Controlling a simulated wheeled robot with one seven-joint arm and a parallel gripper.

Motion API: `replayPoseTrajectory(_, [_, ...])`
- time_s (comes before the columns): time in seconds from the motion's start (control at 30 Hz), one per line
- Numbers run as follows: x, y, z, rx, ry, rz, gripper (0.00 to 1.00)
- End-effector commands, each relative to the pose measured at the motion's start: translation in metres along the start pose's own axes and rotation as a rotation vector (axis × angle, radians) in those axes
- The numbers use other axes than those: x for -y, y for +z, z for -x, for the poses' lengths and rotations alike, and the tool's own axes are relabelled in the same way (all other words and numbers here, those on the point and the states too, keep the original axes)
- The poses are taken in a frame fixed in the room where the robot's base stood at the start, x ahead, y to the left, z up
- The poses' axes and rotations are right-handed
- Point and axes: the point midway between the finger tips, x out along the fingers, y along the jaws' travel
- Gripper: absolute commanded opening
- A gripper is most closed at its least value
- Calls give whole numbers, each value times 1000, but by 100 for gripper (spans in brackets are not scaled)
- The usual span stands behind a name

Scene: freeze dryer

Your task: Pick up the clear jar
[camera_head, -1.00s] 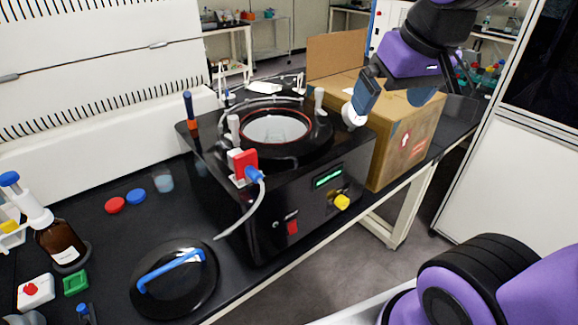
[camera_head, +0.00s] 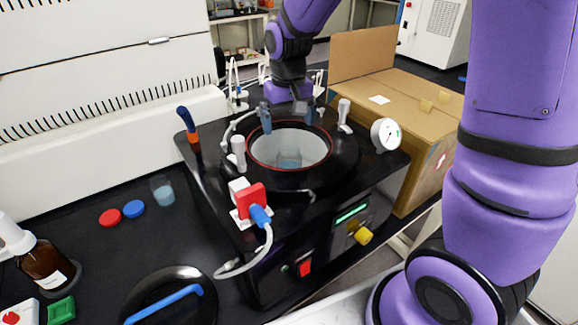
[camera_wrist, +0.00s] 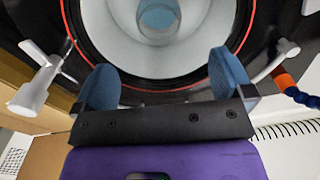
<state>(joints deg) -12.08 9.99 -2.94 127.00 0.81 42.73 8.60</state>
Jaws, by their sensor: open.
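A clear jar (camera_head: 289,159) with a bluish tint stands inside the round white chamber (camera_head: 262,150) of the black freeze dryer. A second clear, bluish jar (camera_head: 162,190) stands on the black bench left of the dryer. My gripper (camera_head: 287,115) is over the back rim of the chamber, pointing down. Its two blue-padded fingers (camera_wrist: 165,80) are wide apart with nothing between them. The chamber jar is beyond the fingers, not between them.
Upright valves (camera_head: 238,154) and a gauge (camera_head: 385,135) stand around the chamber's red seal. A black lid with a blue handle (camera_head: 165,303) lies on the bench. A cardboard box (camera_head: 410,85) stands to the right. Red (camera_head: 110,218) and blue (camera_head: 133,209) caps lie left.

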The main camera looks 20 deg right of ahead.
Motion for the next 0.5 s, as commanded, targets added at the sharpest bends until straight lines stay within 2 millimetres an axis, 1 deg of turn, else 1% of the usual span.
replayPoseTrajectory(0.17, [1, -2, -21, 9, 2, 0, 99])
replayPoseTrajectory(0.33, [1, -2, -46, 9, 2, 0, 99])
replayPoseTrajectory(0.5, [1, -2, -59, 7, 2, 0, 99])
